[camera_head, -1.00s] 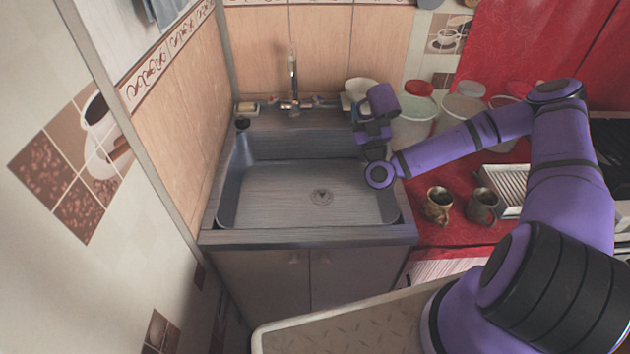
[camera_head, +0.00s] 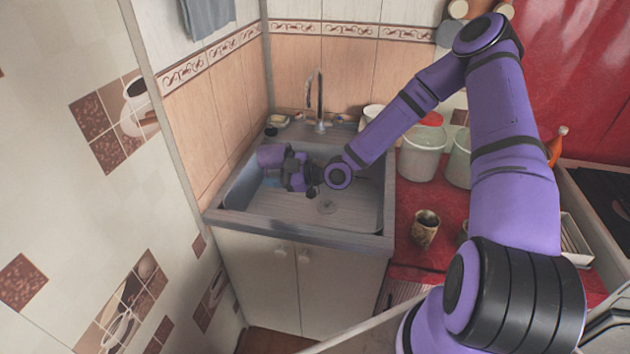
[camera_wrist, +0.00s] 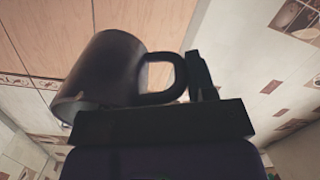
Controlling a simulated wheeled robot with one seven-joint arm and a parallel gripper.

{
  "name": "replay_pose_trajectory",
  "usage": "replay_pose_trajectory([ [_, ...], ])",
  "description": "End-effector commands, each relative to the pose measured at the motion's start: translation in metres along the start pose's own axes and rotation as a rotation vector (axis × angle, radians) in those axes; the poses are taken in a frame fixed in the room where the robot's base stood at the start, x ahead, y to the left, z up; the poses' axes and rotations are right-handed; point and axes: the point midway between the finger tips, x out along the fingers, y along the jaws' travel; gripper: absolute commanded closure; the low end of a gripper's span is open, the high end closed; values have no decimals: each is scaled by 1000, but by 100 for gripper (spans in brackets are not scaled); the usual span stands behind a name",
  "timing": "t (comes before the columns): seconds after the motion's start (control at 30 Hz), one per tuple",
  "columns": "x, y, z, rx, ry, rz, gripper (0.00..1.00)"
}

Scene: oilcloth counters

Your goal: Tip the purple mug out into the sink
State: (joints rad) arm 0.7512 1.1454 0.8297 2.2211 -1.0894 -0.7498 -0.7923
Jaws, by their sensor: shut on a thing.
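The purple mug (camera_head: 271,156) is at the far end of my gripper (camera_head: 292,170), over the left part of the sink (camera_head: 300,230). In the wrist view the mug (camera_wrist: 105,75) looks dark and is tilted. Its handle points right, towards a dark finger of my gripper (camera_wrist: 190,80). My gripper is shut on the mug, apparently at the handle. The other finger is not clearly seen. The mug's inside and any contents cannot be made out. My wrist and forearm hide part of the sink's right side.
A tap (camera_head: 319,100) stands behind the sink. A patterned cup (camera_head: 425,229) stands on the red counter to the right, with a second partly hidden by my arm. A pale tub with a red lid (camera_head: 423,150) stands behind them. The tiled wall (camera_head: 205,110) borders the sink's left.

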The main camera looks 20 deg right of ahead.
Motion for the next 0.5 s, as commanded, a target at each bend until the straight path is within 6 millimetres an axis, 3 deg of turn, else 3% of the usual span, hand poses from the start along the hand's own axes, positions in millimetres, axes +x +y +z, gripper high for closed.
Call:
replay_pose_trajectory([
  [0.2,1,-17,17,-134,-247,-280,100],
  [0.5,-15,-26,41,-296,-526,-501,100],
])
